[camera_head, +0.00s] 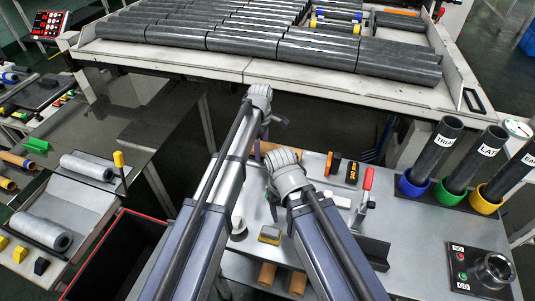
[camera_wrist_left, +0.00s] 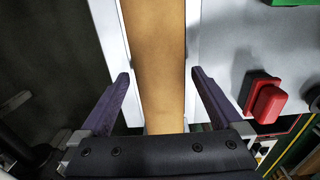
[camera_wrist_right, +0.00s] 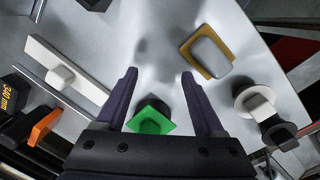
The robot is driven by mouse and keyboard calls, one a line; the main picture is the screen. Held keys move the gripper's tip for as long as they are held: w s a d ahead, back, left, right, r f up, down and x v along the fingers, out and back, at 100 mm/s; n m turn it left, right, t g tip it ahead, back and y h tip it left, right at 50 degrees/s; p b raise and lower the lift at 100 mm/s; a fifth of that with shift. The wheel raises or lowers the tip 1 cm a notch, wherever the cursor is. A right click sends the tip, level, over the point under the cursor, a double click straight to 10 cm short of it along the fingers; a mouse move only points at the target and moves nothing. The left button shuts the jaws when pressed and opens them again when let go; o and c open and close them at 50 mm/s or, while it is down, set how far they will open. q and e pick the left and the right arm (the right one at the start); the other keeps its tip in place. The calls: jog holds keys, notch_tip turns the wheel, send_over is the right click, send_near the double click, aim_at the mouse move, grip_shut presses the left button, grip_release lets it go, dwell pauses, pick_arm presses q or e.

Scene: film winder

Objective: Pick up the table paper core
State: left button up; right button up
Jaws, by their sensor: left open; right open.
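A brown paper core (camera_wrist_left: 155,40) fills the middle of the left wrist view, running lengthwise between the fingers. My left gripper (camera_wrist_left: 160,75) is open with one finger on each side of it, and a gap shows on both sides. In the head view my left gripper (camera_head: 268,110) hangs over the back edge of the grey work table; its fingers are mostly hidden by the arm. My right gripper (camera_wrist_right: 158,75) is open and empty over the same table, with a green square piece (camera_wrist_right: 151,122) between and below its fingers.
A rack of dark rolls (camera_head: 230,40) stands behind. A red-edged bin (camera_head: 115,260) is at left.

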pick_arm(q)
jog(key=c, duration=1.5)
jog(key=shift+o, duration=0.2)
jog(key=shift+r, duration=0.15)
pick_arm(e)
jog(key=shift+r, duration=0.15)
